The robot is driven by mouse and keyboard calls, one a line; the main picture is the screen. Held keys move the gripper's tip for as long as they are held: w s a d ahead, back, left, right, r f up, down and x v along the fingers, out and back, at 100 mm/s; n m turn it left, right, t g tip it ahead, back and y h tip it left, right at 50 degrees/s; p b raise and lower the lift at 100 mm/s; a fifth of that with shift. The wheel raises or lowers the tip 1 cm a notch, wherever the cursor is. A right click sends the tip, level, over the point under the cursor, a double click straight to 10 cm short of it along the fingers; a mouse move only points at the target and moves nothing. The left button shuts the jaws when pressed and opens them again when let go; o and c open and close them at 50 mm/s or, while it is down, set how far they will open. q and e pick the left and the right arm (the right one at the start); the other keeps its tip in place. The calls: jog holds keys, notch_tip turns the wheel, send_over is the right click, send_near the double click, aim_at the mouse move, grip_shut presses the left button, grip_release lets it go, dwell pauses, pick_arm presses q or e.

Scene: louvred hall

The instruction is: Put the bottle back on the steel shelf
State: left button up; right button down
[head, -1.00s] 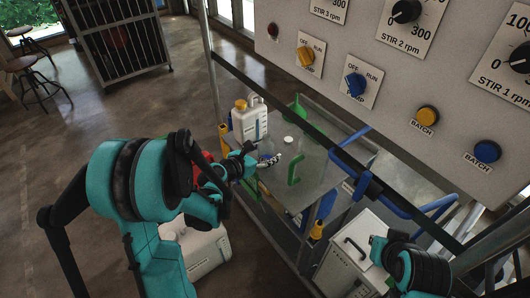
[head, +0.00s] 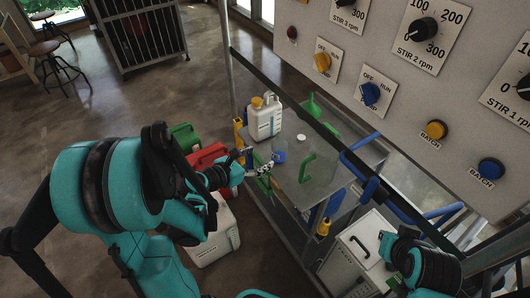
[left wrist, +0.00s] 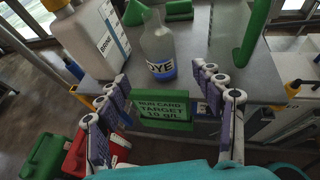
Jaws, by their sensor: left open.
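A clear bottle labelled DYE (left wrist: 160,50) stands upright on the steel shelf (left wrist: 185,85) near its front edge.
A green run card (left wrist: 162,112) hangs at the shelf front. Red (head: 207,158) and white (head: 215,235) canisters stand below left.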

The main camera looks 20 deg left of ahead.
pick_arm(q)
jog(key=s+d+r+m+g+y, duration=0.2)
jog(key=s+m, duration=0.6)
jog(key=m, duration=0.7)
jog(key=s+d+r+m+g+y, duration=0.2)
jog(key=s+m, duration=0.5)
jog(key=m, duration=0.9)
jog(key=shift+s+r+g+y, duration=0.25)
jog(key=shift+s+g+y, duration=0.15)
jog(key=shift+g+y, duration=0.3)
